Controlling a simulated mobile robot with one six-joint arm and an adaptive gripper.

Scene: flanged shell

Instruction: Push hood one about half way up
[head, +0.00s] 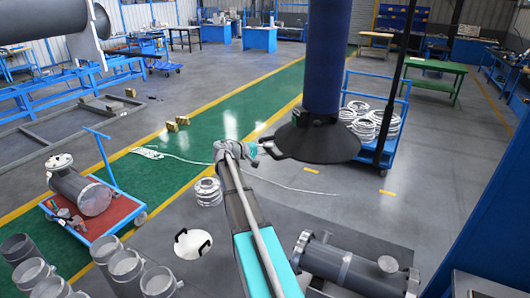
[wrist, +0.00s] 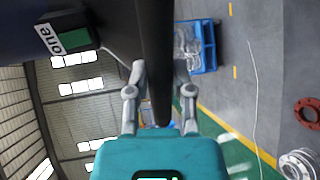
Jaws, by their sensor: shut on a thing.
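Hood one is a black cone-shaped hood (head: 320,142) hanging under a thick dark blue duct (head: 325,55) in the head view. In the wrist view the label "one" (wrist: 50,39) shows at the upper left on the dark hood body. My gripper (head: 259,149) is at the hood's left side. In the wrist view my gripper (wrist: 160,92) has a finger on each side of the black handle bar (wrist: 154,45) and is shut on it. The exact contact at the fingertips is partly hidden by the bar.
A blue cart (head: 388,140) with white flanges stands behind the hood, close to a dark upright post (head: 396,85). A red-topped trolley (head: 105,208) is at the left. A grey flanged pipe (head: 345,266) lies at the lower right. The green walkway is mostly clear.

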